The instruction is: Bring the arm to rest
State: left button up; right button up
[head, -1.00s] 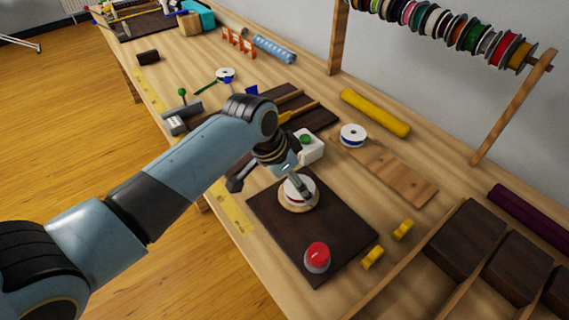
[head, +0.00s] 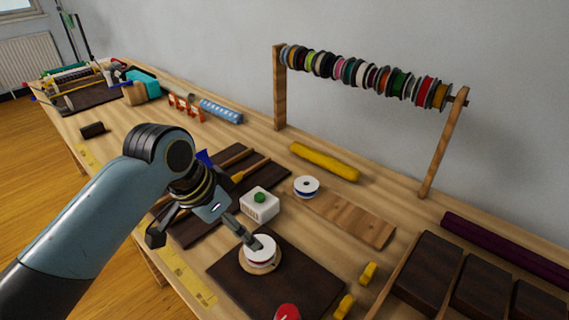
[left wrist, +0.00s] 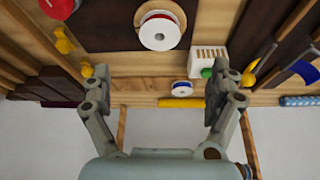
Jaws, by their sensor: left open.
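My left gripper (head: 203,236) is open and empty above the workbench. It also shows in the left wrist view (left wrist: 160,82) with its two fingers wide apart. A white spool with a red band (head: 260,249) sits on a round wooden disc on a dark board (head: 305,280). In the head view one fingertip overlaps the spool's top edge; in the left wrist view the spool (left wrist: 160,32) lies clear of both fingers. I cannot tell the exact height between them. My right gripper is not in view.
A white box with a green button (head: 260,204) stands beside the board. A red knob (head: 287,312) and yellow pieces (head: 345,306) are in front. A spool rack (head: 360,75), blue-white spool (head: 306,186) and yellow roll (head: 324,161) are behind. Dark blocks (head: 425,270) stand right.

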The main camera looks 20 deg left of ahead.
pick_arm(q)
jog(key=s+a+r+n+y, duration=0.1)
jog(key=s+r+n, duration=0.15)
jog(key=s, duration=0.65)
jog(key=s+a+r+n+y, duration=0.2)
jog(key=s+r, duration=0.1)
jog(key=s, duration=0.6)
notch_tip(320, 180, down, 32)
jog(key=s+a+f+g+b, duration=0.1)
jog(key=a+g+b, duration=0.1)
jog(key=b, duration=0.6)
jog(key=s+f+b, duration=0.3)
jog(key=s+f, duration=0.6)
jog(key=f, duration=0.3)
jog(key=s+a+f+g+b, duration=0.1)
jog(key=s+f+b, duration=0.3)
jog(key=s+f, duration=0.6)
notch_tip(320, 180, down, 2)
jog(key=shift+s+a+f, duration=0.15)
jog(key=shift+s+f, duration=0.1)
